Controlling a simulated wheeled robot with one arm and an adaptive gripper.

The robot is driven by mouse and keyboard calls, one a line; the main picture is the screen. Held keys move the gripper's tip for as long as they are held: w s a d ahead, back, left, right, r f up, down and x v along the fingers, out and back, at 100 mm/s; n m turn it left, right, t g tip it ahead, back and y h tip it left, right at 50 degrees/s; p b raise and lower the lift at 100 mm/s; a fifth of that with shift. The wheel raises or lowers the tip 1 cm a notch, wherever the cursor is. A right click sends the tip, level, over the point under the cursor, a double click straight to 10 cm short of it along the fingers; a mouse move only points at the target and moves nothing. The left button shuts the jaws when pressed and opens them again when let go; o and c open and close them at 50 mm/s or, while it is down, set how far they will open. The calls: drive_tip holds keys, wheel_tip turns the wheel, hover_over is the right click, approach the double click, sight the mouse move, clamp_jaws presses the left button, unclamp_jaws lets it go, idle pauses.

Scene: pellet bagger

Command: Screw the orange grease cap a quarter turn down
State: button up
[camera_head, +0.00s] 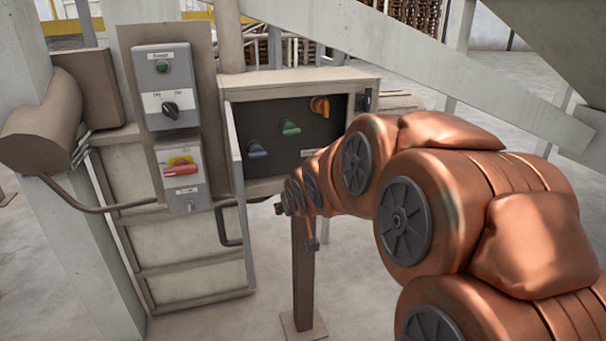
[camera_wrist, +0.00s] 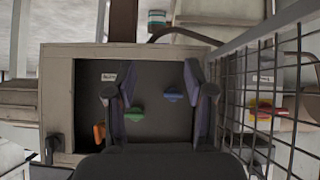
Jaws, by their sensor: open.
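The orange grease cap (camera_head: 320,106) sits at the upper right of the dark panel inside an open box, in the head view. In the wrist view the orange cap (camera_wrist: 99,132) is at the lower left, partly beside my left finger and outside the jaws. My gripper (camera_wrist: 155,80) is open and empty in front of the panel. In the head view my gripper (camera_head: 290,200) is small and low, below the caps, and its jaws are hard to make out. A green cap (camera_head: 290,128) and a blue cap (camera_head: 257,150) sit lower left of the orange one.
A mesh door (camera_wrist: 275,90) stands open on the right in the wrist view, close to my gripper. The box (camera_head: 300,82) has a rim around the panel. Left of it are a switch box (camera_head: 165,85) and a red-handled switch (camera_head: 180,168). A post (camera_head: 302,270) stands below.

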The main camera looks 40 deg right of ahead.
drive_tip(key=w+d+r+t+h+p, duration=0.1)
drive_tip(key=d+r, duration=0.1)
drive_tip(key=d, duration=0.2)
drive_tip(key=w+d+r+t+p, duration=0.1)
drive_tip(key=w+d+r, duration=0.1)
drive_tip(key=d+r, duration=0.1)
drive_tip(key=w+d+r+t+h+p, duration=0.1)
drive_tip(key=w+d+r, duration=0.1)
drive_tip(key=d, duration=0.3)
drive_tip(key=shift+w+d+r+m+h, duration=0.1)
drive_tip(key=shift+w+r+m+h, duration=0.05)
drive_tip(key=shift+r+m+h, duration=0.2)
drive_tip(key=shift+c, duration=1)
drive_tip(key=n+t+p, duration=0.1)
drive_tip(key=t+p, duration=0.3)
approach(327, 110)
drive_tip(key=f, duration=0.1)
drive_tip(key=shift+n+t, duration=0.35)
drive_tip(key=shift+t, duration=0.05)
drive_tip(key=x, duration=0.2)
drive_tip(key=p+x, duration=0.1)
drive_tip(key=x, duration=0.4)
drive_tip(key=shift+w+d+r+p, duration=0.2)
drive_tip(key=shift+w+r+p, duration=0.1)
drive_tip(key=shift+p, duration=0.05)
drive_tip(key=shift+w+d+f, duration=0.15)
drive_tip(key=shift+w+d, duration=0.05)
drive_tip(key=shift+w, duration=0.3)
clamp_jaws()
